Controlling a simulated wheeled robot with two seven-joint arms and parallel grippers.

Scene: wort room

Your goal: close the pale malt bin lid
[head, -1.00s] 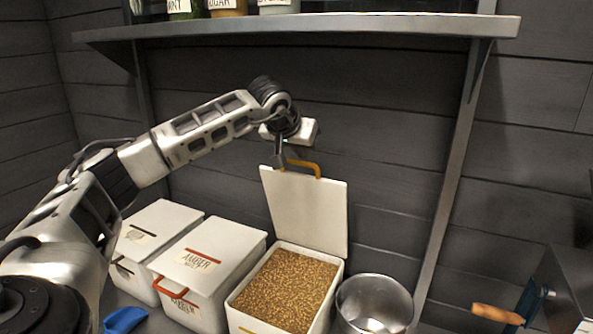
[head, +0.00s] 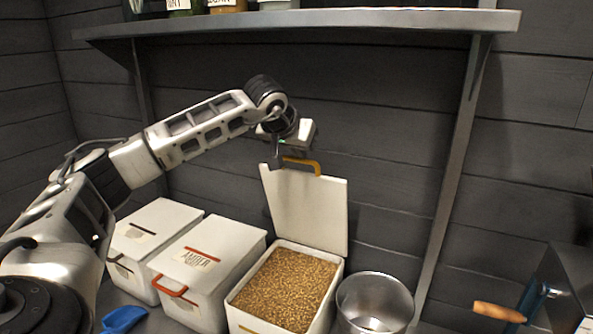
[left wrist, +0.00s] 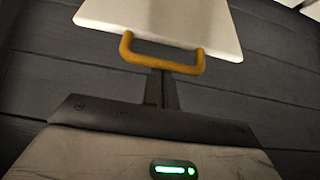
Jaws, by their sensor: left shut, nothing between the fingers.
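The pale malt bin (head: 233,292) is full of golden grain and stands open. Its white lid (head: 308,210) is raised upright at the back of the bin, with a yellow handle (head: 300,164) at its top edge. My left gripper (head: 278,162) is at the top left of the lid, beside the handle. In the left wrist view the shut fingers (left wrist: 161,88) reach up to the yellow handle (left wrist: 160,58), below the white lid (left wrist: 165,18). I cannot tell whether they touch the handle. My right gripper is not in view.
The closed amber bin (head: 225,245) and another closed white bin (head: 155,225) stand to the left. A metal pot (head: 374,303) is close on the right. A shelf with jars (head: 300,24) overhangs behind. A blue scoop (head: 124,318) lies front left.

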